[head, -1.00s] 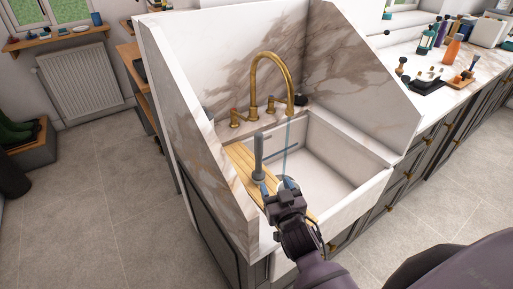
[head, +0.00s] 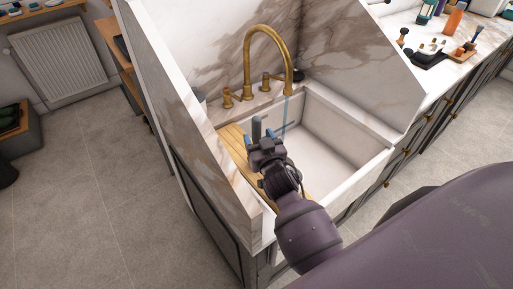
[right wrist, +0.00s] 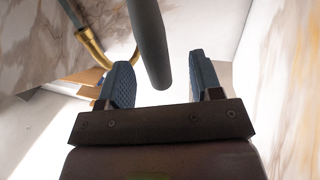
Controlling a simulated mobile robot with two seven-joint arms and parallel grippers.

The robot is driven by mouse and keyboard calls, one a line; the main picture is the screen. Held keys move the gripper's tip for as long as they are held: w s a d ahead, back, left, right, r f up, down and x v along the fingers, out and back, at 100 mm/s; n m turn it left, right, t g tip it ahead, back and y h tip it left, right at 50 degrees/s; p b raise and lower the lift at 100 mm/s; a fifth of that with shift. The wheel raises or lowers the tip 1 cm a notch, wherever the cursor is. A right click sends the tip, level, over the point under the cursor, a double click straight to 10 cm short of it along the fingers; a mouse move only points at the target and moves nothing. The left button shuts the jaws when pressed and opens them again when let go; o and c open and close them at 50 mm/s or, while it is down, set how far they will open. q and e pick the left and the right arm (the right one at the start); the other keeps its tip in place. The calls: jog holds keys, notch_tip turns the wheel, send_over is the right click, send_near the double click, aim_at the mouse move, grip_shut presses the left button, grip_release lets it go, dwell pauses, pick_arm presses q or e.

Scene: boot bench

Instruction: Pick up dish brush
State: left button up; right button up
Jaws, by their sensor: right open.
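The dish brush shows as a grey upright handle (head: 257,128) over the wooden board (head: 237,145) at the sink's left side. Its lower part is hidden behind my right gripper (head: 259,140). In the right wrist view the dark grey handle (right wrist: 150,40) comes down from the top, its rounded end in the gap between the two blue fingers of the right gripper (right wrist: 160,78). The fingers are apart, with clear space on each side of the handle. The brush head cannot be made out. My left gripper is not in view.
The white sink basin (head: 325,137) is open to the right of the gripper. A brass tap (head: 250,70) arches behind it, with a thin bluish stream below. Marble walls enclose the left and back. A tray (head: 432,55) with small items lies on the right counter.

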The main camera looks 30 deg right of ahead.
jog(key=shift+w+d, duration=0.25)
jog(key=shift+w, duration=0.6)
jog(key=shift+w+d, duration=0.2)
jog(key=shift+w, duration=0.7)
jog(key=shift+w+d, duration=0.25)
jog(key=shift+w, duration=0.6)
jog(key=c, duration=1)
jog(key=shift+r, duration=0.15)
